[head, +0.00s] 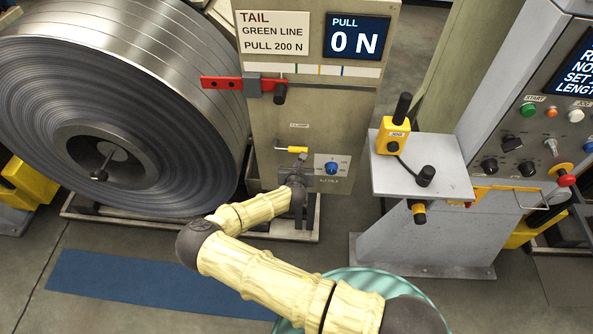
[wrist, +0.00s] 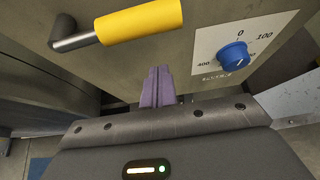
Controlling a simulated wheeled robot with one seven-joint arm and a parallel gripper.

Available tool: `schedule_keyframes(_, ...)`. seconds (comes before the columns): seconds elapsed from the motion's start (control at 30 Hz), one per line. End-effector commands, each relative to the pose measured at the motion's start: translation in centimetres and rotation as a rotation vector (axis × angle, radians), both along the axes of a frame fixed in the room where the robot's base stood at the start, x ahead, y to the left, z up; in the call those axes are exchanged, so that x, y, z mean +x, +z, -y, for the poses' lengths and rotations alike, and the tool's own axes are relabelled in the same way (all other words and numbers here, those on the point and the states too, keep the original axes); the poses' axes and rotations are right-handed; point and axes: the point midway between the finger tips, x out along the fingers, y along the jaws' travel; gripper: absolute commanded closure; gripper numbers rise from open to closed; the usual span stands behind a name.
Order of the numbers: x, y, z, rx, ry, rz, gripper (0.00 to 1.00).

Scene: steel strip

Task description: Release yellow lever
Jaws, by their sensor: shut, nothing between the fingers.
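The yellow lever (head: 291,149) sticks out from the front panel of the grey-beige cabinet, under a small label. In the wrist view the lever (wrist: 140,20) is large at the upper left, its yellow grip lying roughly sideways from a dark metal pivot at its left end. My gripper (wrist: 158,88) has its purple fingers together, empty, below and slightly right of the yellow grip. In the head view my gripper (head: 300,160) is at the panel just below the lever, partly hidden by my wrist. Whether the fingers touch the panel or lever I cannot tell.
A blue knob (head: 331,169) on a white dial plate is just right of the lever. A red bar (head: 222,83) with a grey clamp juts left above it. A large steel coil (head: 110,110) stands close on the left. A grey pedestal table (head: 440,185) holds a yellow pendant (head: 393,137).

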Motion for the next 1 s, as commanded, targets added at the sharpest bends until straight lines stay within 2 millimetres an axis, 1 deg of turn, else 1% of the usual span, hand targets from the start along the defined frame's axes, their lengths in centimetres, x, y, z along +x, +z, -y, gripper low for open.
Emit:
schedule_keyframes(0.03, 0.2, 1.9, -0.1, 0.006, -0.003, 0.005, 1.00)
schedule_keyframes(0.1, 0.4, 2.8, -0.1, 0.006, -0.002, 0.004, 1.00)
schedule_keyframes(0.2, 0.5, 3.6, 0.0, 0.003, -0.002, 0.003, 1.00)
schedule_keyframes(0.33, 0.6, 3.9, 0.0, 0.002, -0.002, 0.003, 1.00)
schedule_keyframes(0.67, 0.5, 3.8, -0.2, 0.001, 0.003, 0.003, 1.00)
schedule_keyframes(1.0, 0.5, 4.2, -0.3, -0.046, 0.004, 0.001, 1.00)
